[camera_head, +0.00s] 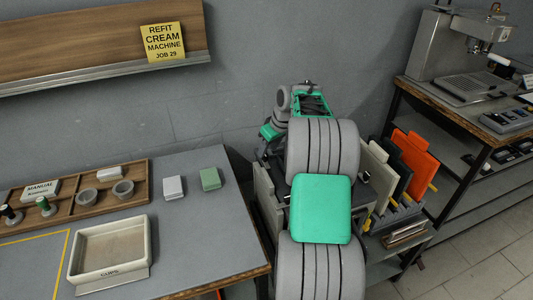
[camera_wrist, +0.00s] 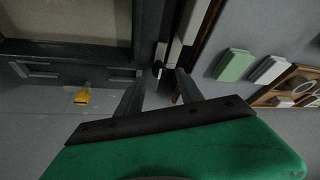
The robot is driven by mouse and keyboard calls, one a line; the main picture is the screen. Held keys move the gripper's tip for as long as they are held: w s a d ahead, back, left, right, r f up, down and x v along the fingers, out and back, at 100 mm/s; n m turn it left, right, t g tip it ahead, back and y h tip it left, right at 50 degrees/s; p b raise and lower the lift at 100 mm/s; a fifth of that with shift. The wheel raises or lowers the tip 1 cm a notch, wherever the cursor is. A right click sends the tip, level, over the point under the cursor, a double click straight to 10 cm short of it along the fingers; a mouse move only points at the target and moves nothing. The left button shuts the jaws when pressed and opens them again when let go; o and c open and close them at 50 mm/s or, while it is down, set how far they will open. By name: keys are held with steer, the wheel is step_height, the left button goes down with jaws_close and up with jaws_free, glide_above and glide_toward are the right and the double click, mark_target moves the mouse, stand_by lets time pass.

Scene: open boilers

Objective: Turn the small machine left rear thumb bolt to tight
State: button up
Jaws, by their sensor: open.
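My gripper (camera_wrist: 160,74) shows in the wrist view with its two dark fingers spread apart and nothing held between them. A small dark knob-like part (camera_wrist: 158,68), which may be a thumb bolt, shows in the gap between the fingertips. It sits at the edge of a dark frame (camera_wrist: 110,68) with pale upright parts beside it. I cannot tell whether the fingers touch it or how tight it is. In the head view my grey and green arm covers most of the machine area, and I cannot make out the fingertips there.
In the head view, a grey table (camera_head: 198,235) on the left holds a pale tray (camera_head: 108,285), a wooden organiser (camera_head: 72,215), and white (camera_head: 173,188) and green blocks (camera_head: 210,179). A rack with orange (camera_head: 412,160) and dark panels and a bench with an espresso machine (camera_head: 445,50) stand right.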

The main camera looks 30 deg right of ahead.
mark_target(266, 156)
steer(key=x, duration=0.3)
steer(key=shift+w+f, duration=0.2)
steer(key=shift+f, duration=0.1)
